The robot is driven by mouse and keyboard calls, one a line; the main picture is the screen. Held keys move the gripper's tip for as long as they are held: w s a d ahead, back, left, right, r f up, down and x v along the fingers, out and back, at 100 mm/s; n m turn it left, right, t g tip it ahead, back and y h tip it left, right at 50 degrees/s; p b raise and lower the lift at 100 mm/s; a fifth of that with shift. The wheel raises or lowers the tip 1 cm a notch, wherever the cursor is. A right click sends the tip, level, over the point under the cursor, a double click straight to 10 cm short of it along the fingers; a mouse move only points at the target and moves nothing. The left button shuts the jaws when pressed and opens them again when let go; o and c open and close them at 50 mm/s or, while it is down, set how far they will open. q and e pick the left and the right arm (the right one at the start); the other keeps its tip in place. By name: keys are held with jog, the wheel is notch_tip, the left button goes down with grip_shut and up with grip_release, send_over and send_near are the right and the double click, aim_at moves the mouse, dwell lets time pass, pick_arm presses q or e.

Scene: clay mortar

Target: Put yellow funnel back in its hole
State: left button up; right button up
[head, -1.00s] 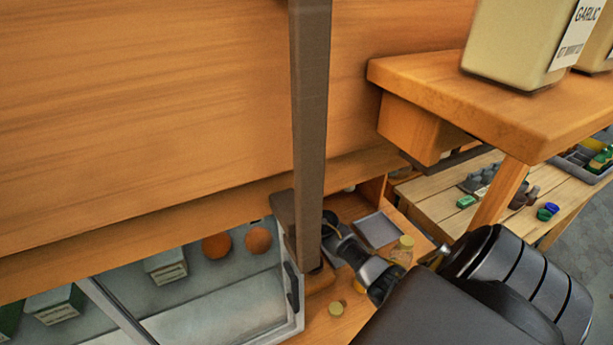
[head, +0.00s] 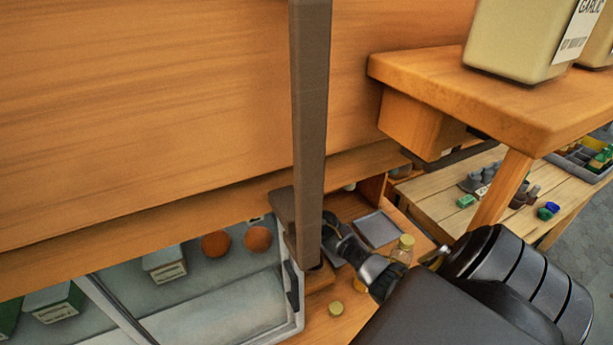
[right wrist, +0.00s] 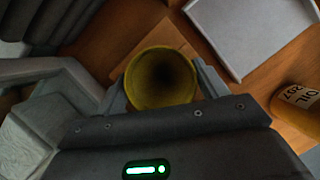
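The yellow funnel (right wrist: 161,78) is in the right wrist view, its wide round mouth facing the camera and its inside dark. My right gripper (right wrist: 163,88) has a finger on either side of the funnel and is shut on it. A light wooden piece (right wrist: 143,62) shows behind the funnel; its hole and the funnel's lower end are hidden. In the head view my right gripper (head: 334,228) reaches beside the dark upright post, which partly covers it, and the funnel cannot be made out there. My left gripper is not in view.
The dark post (head: 309,130) stands close to my right gripper. A grey tray (head: 378,229) and an oil bottle (head: 403,250) are beside it. A glass-sided case (head: 240,318) lies to the left. A wooden shelf (head: 470,95) overhangs the right side.

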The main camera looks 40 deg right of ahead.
jog(key=o, duration=0.3)
jog(key=shift+r, duration=0.1)
jog(key=shift+p+v, duration=0.65)
jog(key=shift+v, duration=4.7)
jog(key=shift+a, duration=0.1)
